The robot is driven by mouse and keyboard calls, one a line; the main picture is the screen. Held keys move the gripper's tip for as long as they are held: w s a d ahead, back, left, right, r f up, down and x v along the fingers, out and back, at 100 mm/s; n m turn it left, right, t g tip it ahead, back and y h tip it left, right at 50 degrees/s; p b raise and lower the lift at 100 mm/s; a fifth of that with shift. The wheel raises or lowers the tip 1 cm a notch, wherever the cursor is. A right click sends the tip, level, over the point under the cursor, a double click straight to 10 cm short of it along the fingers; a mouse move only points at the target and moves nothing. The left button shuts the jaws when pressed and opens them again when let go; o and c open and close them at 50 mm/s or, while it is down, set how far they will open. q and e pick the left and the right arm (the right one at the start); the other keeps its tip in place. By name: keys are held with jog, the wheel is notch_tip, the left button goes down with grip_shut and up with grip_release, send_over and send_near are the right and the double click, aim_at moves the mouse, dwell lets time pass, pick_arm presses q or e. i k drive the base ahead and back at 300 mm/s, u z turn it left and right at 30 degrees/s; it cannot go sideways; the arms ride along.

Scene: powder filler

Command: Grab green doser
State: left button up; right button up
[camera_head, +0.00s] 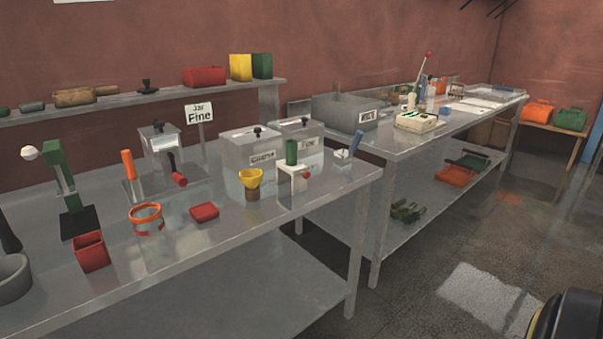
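A taller green upright device (62,175) with a white ball handle and dark base stands at the left of the same table. A green block-like container (262,66) stands on the back shelf. Nothing in the view labels any of these as the doser, so I cannot tell which it is. Neither of my grippers is in view.
The front table (240,226) also holds a yellow funnel (250,177), an orange ring (146,217), a red square cup (91,251), a red lid (204,212) and metal boxes (250,149). A second table (400,146) stands behind to the right. The floor (430,270) on the right is mostly open.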

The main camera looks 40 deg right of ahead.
aim_at(288, 168)
jog(key=z, duration=4.1)
jog(key=i, duration=0.1)
jog(key=u, duration=2.85)
jog(key=i, duration=0.8)
jog(key=z, duration=0.15)
